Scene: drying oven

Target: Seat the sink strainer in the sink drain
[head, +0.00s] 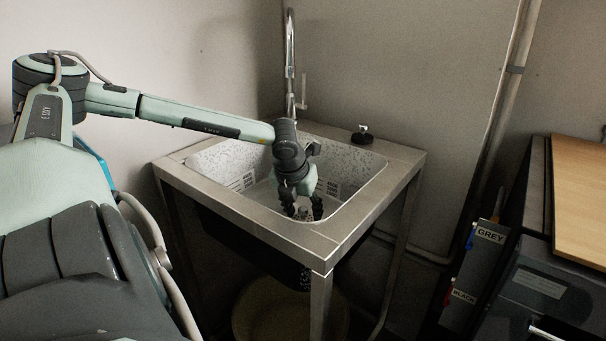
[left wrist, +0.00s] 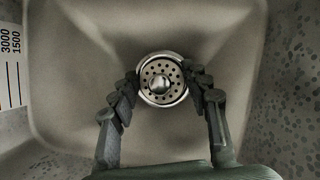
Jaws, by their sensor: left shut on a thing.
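The sink strainer is a round metal disc with small holes and a central knob; it shows between the fingertips in the left wrist view (left wrist: 162,82) and partly in the head view (head: 304,212). My left gripper (head: 303,206) reaches down into the sink basin (head: 262,196) and is shut on the strainer, with one finger at each side of it. In the left wrist view the strainer faces the camera over the basin floor. The drain opening cannot be made out apart from the strainer, so I cannot tell the gap between them. My right gripper is not in view.
The steel sink frame (head: 330,240) surrounds the basin. A tall faucet (head: 290,60) rises at the back. A small black-and-metal object (head: 362,134) stands on the back right rim. A dark cabinet with a wooden top (head: 580,205) stands at right.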

